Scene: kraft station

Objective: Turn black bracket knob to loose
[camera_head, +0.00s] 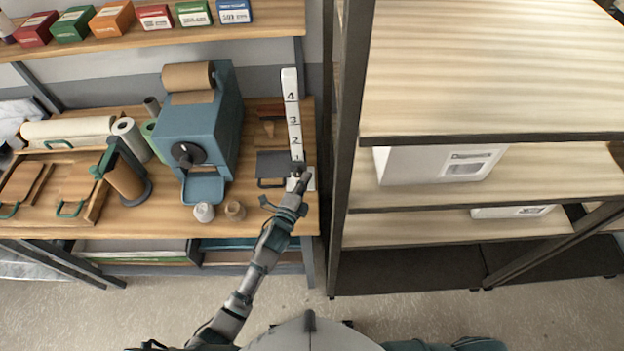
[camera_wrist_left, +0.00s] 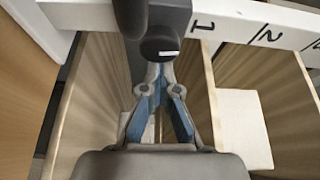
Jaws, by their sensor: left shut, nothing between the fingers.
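A white post (camera_head: 292,120) marked with numbers from 1 to 4 stands at the right end of the wooden workbench. The dark bracket (camera_head: 272,164) sits low on it, near the 1. In the left wrist view the black bracket (camera_wrist_left: 132,15) crosses the white post (camera_wrist_left: 230,28), and its round black knob (camera_wrist_left: 160,48) carries a short white mark. My left gripper (camera_head: 303,176) is at the bracket. In the wrist view its fingertips (camera_wrist_left: 158,72) are shut and empty, right at the knob's lower edge; whether they touch it is unclear. My right gripper is out of view.
A blue machine (camera_head: 203,125) with a brown roll on top stands left of the post. Two small cups (camera_head: 204,212) stand at the bench's front edge. A tall shelf rack (camera_head: 345,150) rises close to the right of my left gripper.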

